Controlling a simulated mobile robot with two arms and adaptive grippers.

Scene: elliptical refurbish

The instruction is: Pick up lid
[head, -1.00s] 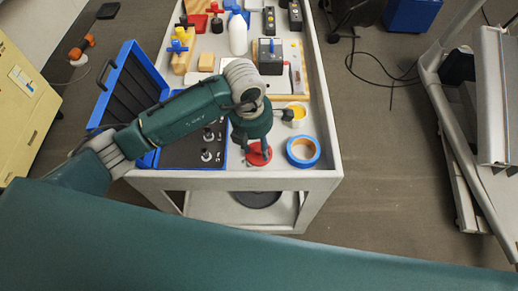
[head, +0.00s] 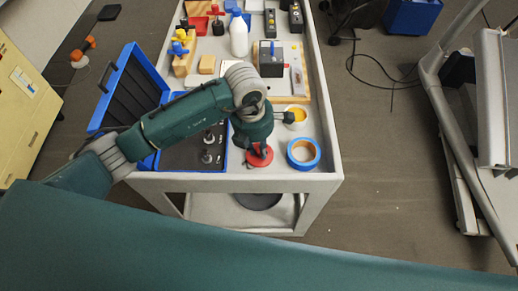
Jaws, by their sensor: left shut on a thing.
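The lid (head: 260,161) is a small red disc near the front edge of the white cart top, left of a blue ring of tape. My left gripper (head: 258,150) points down onto the lid and is shut on it. The fingertips and the grip point are partly hidden by the gripper body. I cannot tell whether the lid touches the cart top. A white cup with yellow contents (head: 298,115) stands just behind and to the right. My right gripper does not show.
The blue tape roll (head: 303,153) lies close to the lid's right. An open blue case (head: 128,88) with dark foam lies to the left under my arm. A white bottle (head: 239,38), a dark box (head: 271,60) and wooden blocks (head: 207,65) stand farther back on the cart (head: 322,110).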

